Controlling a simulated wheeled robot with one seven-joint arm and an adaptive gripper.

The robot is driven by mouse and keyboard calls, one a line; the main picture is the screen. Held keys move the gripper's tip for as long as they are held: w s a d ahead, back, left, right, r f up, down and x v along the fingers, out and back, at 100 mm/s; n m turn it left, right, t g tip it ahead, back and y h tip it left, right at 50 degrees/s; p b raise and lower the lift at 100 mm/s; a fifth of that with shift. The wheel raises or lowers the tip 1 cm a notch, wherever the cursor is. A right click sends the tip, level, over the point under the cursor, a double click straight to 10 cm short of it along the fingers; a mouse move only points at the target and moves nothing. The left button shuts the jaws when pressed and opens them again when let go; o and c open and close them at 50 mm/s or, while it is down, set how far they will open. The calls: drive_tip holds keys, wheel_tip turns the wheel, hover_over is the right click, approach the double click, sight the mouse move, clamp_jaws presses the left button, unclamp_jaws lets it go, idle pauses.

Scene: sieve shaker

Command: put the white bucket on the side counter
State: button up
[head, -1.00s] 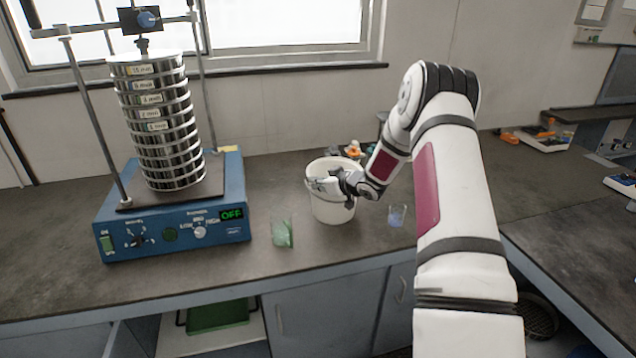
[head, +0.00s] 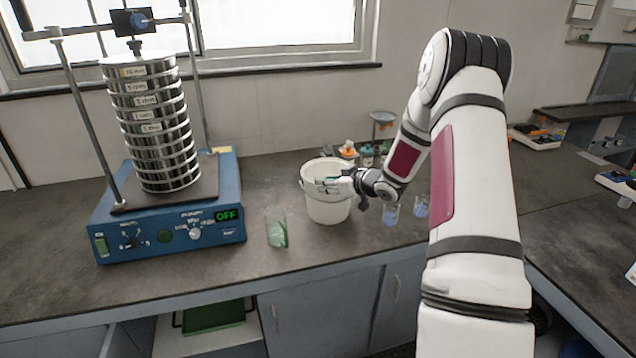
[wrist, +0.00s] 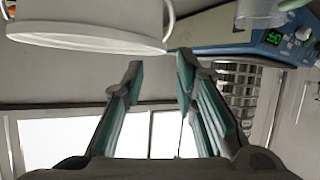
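The white bucket (head: 328,207) stands upright on the main counter, right of the sieve shaker. My gripper (head: 330,185) is at the bucket's right side, its fingers overlapping the upper wall in the head view. In the wrist view, which looks upside down, my gripper (wrist: 159,68) has its two teal-padded fingers apart with nothing between them. The bucket (wrist: 90,25) shows at top left there, beside the fingers and not between them. Whether a finger touches it I cannot tell. The side counter (head: 575,215) is at the right, with bare dark surface.
The blue sieve shaker (head: 170,220) stands left, its display reading OFF. A green-tinted beaker (head: 277,228) stands left of the bucket, and two blue-tinted beakers (head: 391,214) stand right. Small bottles (head: 348,150) are behind it. Scale-like devices (head: 536,138) sit at far right.

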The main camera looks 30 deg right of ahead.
drive_tip(key=s+a+r+m+g+h, duration=0.1)
drive_tip(key=s+a+r+g+h, duration=0.2)
drive_tip(key=s+r, duration=0.5)
drive_tip(key=s+a+r+m+h, duration=0.1)
drive_tip(key=s+a+r+h, duration=0.35)
drive_tip(key=r, duration=0.85)
drive_tip(key=s+a+g+y, duration=0.2)
drive_tip(key=s+a, duration=0.8)
drive_tip(key=s, duration=0.3)
drive_tip(key=s+a+r+m+g+y, duration=0.1)
drive_tip(key=s+a+g+y, duration=0.1)
drive_tip(key=s+a, duration=0.7)
drive_tip(key=s+y, duration=0.1)
drive_tip(key=s, duration=0.4)
drive_tip(key=shift+a+r+g, duration=0.25)
drive_tip(key=shift+a+g, duration=0.1)
drive_tip(key=shift+g, duration=0.05)
